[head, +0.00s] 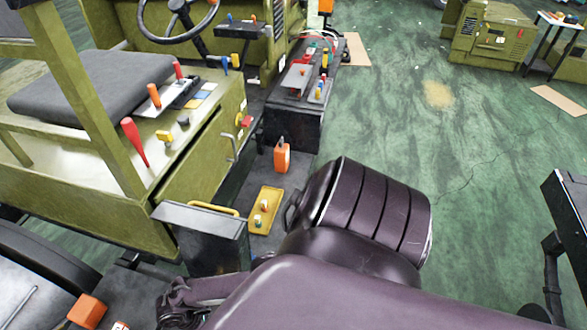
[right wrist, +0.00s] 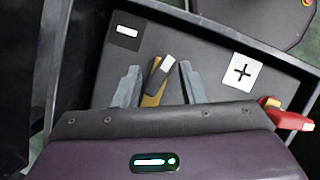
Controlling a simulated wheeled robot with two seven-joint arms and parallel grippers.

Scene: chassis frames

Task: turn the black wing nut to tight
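In the right wrist view, my right gripper (right wrist: 160,78) has its two grey fingers spread apart over a dark panel (right wrist: 200,55). Between them stands a small dark bar with a white mark at its upper end, which looks like the black wing nut (right wrist: 155,76). A yellow-brown part shows beside and below it. I see gaps between the bar and both fingers. In the head view my purple arm hides this spot.
A red and yellow handle (right wrist: 290,118) lies right of the gripper. The panel has a raised dark rim (right wrist: 225,25). In the head view, a green vehicle frame (head: 200,165) with levers stands left, and a yellow plate (head: 265,212) with knobs lies near my arm. Green floor (head: 450,140) is open at right.

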